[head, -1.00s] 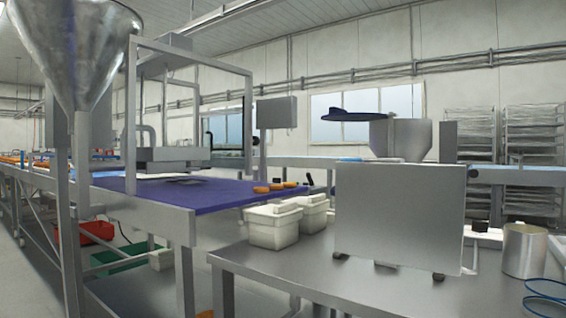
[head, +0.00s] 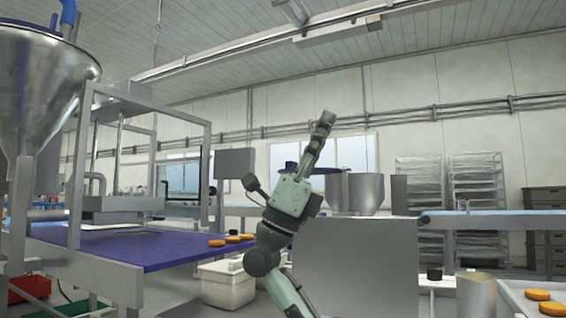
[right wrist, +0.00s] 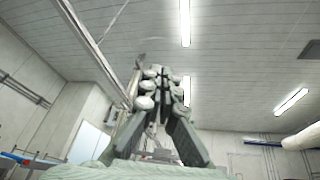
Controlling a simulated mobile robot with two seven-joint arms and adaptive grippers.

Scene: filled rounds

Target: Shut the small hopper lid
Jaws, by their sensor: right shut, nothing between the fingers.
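The small hopper (head: 369,194) is a grey metal funnel on top of a box-shaped steel machine (head: 356,262). Its dark blue lid (head: 328,170) stands out to the left of the hopper mouth, off it; my arm hides part of the lid. My right gripper (head: 326,118) is raised in front of the lid, its fingers pointing up above the lid's level. The gripper is shut and empty. In the right wrist view the closed fingers (right wrist: 154,78) show against the ceiling; neither lid nor hopper is clear there. My left gripper is not in view.
A large steel funnel (head: 42,95) and a metal frame stand at left over a purple belt (head: 130,249) with orange rounds. White tubs (head: 228,288) sit beside the machine. A metal cup (head: 476,296) and a tray of rounds (head: 516,296) are at right.

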